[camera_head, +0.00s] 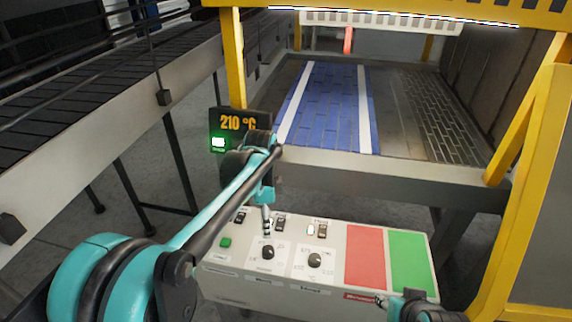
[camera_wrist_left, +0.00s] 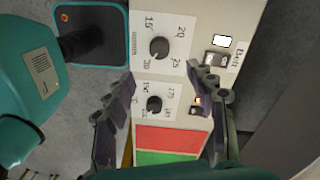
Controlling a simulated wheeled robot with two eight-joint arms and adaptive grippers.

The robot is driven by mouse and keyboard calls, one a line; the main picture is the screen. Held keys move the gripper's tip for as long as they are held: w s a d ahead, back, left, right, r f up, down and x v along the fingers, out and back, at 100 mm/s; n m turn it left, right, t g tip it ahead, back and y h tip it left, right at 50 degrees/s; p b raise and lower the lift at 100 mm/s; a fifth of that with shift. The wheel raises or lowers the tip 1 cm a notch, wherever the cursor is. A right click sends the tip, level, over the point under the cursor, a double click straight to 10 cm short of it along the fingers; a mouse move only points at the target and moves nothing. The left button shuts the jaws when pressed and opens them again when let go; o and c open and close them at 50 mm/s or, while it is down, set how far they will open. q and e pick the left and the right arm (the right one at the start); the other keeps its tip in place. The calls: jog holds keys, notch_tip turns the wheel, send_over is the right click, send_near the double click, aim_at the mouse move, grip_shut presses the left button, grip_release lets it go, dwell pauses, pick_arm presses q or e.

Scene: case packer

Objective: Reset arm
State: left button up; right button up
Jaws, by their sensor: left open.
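My left arm comes in from the left, and its gripper (camera_head: 267,222) points down over the white control panel (camera_head: 240,285), near the left dial (camera_head: 267,252). In the left wrist view my left gripper (camera_wrist_left: 162,70) is open, with nothing between its two fingers. One dial (camera_wrist_left: 159,48) shows just beyond the fingertips and another dial (camera_wrist_left: 153,104) shows between the fingers. I cannot tell if the fingers touch the panel. My right gripper (camera_head: 381,300) is partly in view at the panel's lower front edge. Its jaws are too small to judge.
The panel has a red pad (camera_head: 365,255), a green pad (camera_head: 411,262), and several switches (camera_head: 280,224). A display (camera_head: 238,121) reads 210 °C with a lit green light below it. A blue conveyor (camera_head: 325,110) lies behind, framed by yellow posts (camera_head: 234,60). Another conveyor (camera_head: 75,80) runs at left.

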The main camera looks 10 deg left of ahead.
pick_arm(q)
jog(key=s+a+f+n+t+b, duration=0.1)
jog(key=s+n+t, duration=0.3)
jog(key=s+n, duration=0.3)
jog(key=s+a+f+n+t+b, duration=0.1)
jog(key=s+f+n+t, duration=0.1)
jog(key=s+n, duration=0.5)
jog(key=s+t, duration=0.1)
jog(key=s, duration=0.3)
jog(key=shift+a+n+t+b, duration=0.3)
jog(key=shift+n+t+b, duration=0.1)
